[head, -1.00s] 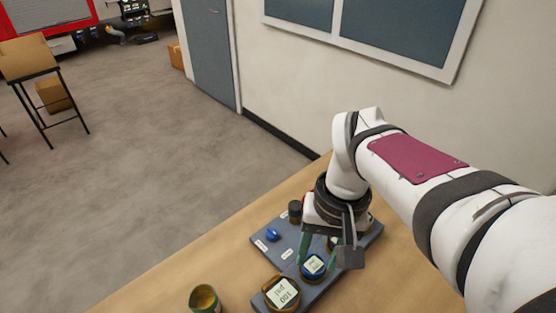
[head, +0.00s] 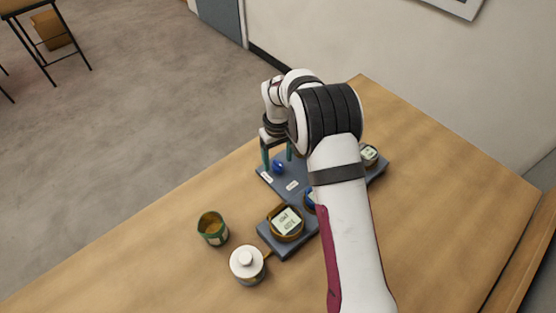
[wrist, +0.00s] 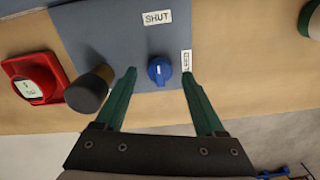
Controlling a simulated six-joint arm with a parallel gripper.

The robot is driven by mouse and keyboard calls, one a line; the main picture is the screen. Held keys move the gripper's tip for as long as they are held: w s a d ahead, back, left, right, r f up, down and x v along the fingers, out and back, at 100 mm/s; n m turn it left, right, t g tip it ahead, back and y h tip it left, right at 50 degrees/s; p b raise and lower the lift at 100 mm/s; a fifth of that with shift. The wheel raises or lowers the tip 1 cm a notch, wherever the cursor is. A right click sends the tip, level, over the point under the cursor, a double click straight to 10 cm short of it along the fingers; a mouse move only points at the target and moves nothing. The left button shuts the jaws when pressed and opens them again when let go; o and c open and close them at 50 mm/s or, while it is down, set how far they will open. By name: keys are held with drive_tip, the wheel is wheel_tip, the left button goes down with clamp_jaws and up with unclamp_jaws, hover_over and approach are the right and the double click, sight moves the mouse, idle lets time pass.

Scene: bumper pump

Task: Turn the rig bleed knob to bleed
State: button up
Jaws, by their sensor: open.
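The blue bleed knob (head: 278,167) sits near the far left corner of the grey rig plate (head: 278,240). In the wrist view the blue knob (wrist: 159,71) lies between and beyond my finger tips, with a small pale mark on its face. A SHUT label (wrist: 157,18) is above it and a BLEED label (wrist: 186,61) is at its right. My gripper (wrist: 159,76) is open, one green finger on each side of the knob, with gaps showing. In the head view my gripper (head: 277,163) is over the knob; whether it touches is unclear.
A green cup (head: 212,229) and a white-capped bottle (head: 247,264) stand on the wooden table (head: 130,260).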

drive_tip(key=shift+f, duration=0.85)
clamp_jaws()
